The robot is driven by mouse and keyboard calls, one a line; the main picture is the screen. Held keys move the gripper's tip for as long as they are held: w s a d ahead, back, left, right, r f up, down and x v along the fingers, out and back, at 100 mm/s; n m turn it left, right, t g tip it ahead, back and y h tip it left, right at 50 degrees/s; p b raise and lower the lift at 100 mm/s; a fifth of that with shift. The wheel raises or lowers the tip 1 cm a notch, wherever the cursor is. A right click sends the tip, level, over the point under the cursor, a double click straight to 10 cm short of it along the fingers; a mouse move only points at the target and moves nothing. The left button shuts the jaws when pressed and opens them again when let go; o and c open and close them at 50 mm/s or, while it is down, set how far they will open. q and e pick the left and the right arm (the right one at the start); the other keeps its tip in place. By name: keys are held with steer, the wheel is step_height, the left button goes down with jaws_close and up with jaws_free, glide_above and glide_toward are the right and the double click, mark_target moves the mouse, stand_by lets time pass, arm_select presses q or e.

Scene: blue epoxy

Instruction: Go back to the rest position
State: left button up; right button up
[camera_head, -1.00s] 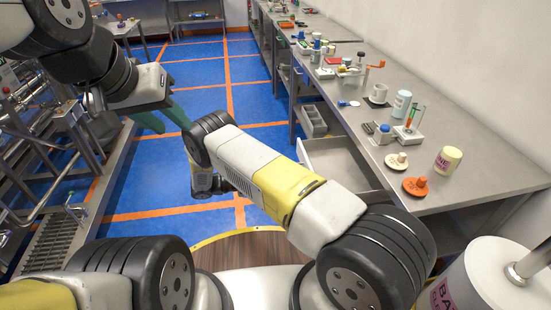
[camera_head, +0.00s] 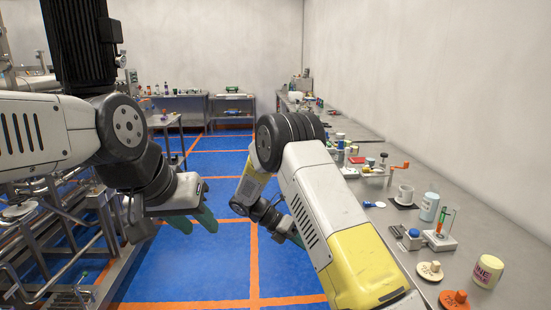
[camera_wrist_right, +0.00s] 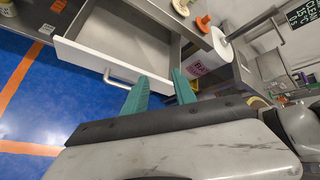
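My left gripper (camera_head: 195,222) hangs over the blue floor at centre left in the head view. Its two green fingers point down with a gap between them, and nothing is held. My right arm reaches forward across the head view. Its gripper (camera_head: 293,234) is partly hidden behind the arm. In the right wrist view my right gripper (camera_wrist_right: 160,88) shows two green fingers apart and empty. Beyond them is a pulled-out drawer (camera_wrist_right: 85,58) with a white front and a bar handle (camera_wrist_right: 122,80); I see nothing inside it.
A long steel bench (camera_head: 400,255) runs along the right wall. Metal frames and rails (camera_head: 60,240) stand at the left. The blue floor (camera_head: 215,262) between is clear.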

steer(key=s+d+r+m+t+y, duration=0.3)
steer(key=s+r+m+t+y, duration=0.6)
steer(key=s+r+m, duration=1.3)
step_height(320, 180, up, 3)
steer(key=m+y, duration=0.3)
steer(key=y, duration=0.1)
steer(key=shift+s+d+f, duration=0.2)
steer(key=shift+s, duration=0.05)
